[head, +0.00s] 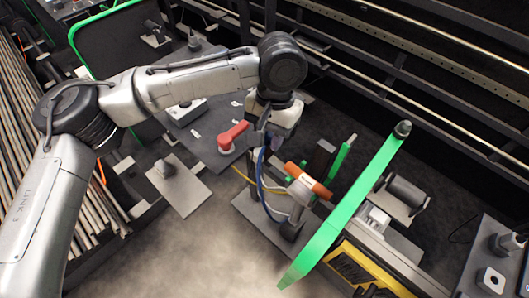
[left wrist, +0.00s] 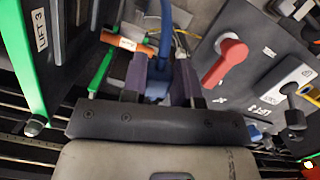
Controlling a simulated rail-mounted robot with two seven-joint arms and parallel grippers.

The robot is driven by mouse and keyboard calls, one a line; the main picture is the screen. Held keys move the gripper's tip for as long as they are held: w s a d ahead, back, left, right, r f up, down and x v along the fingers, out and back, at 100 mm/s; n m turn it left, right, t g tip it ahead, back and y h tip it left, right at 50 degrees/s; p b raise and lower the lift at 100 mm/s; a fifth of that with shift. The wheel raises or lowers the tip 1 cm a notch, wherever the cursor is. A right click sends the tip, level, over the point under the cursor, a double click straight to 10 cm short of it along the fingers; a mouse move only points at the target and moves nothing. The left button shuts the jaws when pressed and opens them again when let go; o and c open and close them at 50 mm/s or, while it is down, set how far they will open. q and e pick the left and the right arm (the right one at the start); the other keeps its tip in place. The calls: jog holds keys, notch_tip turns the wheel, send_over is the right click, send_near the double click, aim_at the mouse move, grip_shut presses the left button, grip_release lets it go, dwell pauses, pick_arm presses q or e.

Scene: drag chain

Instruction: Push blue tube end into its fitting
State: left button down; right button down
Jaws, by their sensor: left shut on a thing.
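My left gripper (head: 262,138) reaches down from the left arm to the upper end of the blue tube (head: 261,172). In the left wrist view the two dark fingers (left wrist: 161,66) are shut on the blue tube (left wrist: 166,32), with blue showing between them. From the gripper the tube hangs down and curves toward the base of a small stand. An orange cylinder (head: 308,182) with a white label is to the right of the tube, apart from the gripper. The tube's held end and its fitting are hidden or too small to make out. My right gripper is not in view.
A red handle (head: 231,137) on a grey panel is close to the left of the gripper. A yellow tube (head: 243,178) runs behind the blue one. A long green bar (head: 350,205) stands to the right. Bare floor (head: 190,255) is at the front.

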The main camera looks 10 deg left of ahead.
pick_arm(q)
jog(key=w+a+r+m+t+y+p, duration=0.1)
jog(key=w+a+m+t+y+p, duration=0.2)
jog(key=w+a+m, duration=0.55)
jog(key=w+a+r+m+t+y+p, duration=0.1)
jog(key=w+a+r+m+t+y, duration=0.15)
jog(key=w+a+m+y, duration=0.55)
jog(key=a+f+m+t+h+p, duration=0.1)
jog(key=a+m+t+h+p, duration=0.1)
jog(key=a+m+t+h, duration=0.4)
jog(key=a+f+m+t+h+p, duration=0.1)
jog(key=a+m+t+h, duration=0.5)
jog(key=a+m+h, duration=0.8)
jog(key=shift+f+m+h+p, duration=0.35)
jog(key=shift+m+h+p, duration=0.05)
jog(key=shift+m, duration=0.75)
jog(key=shift+a, duration=0.1)
notch_tip(320, 180, down, 5)
jog(key=b, duration=0.5)
jog(key=shift+s+f, duration=0.1)
jog(key=shift+f, duration=0.2)
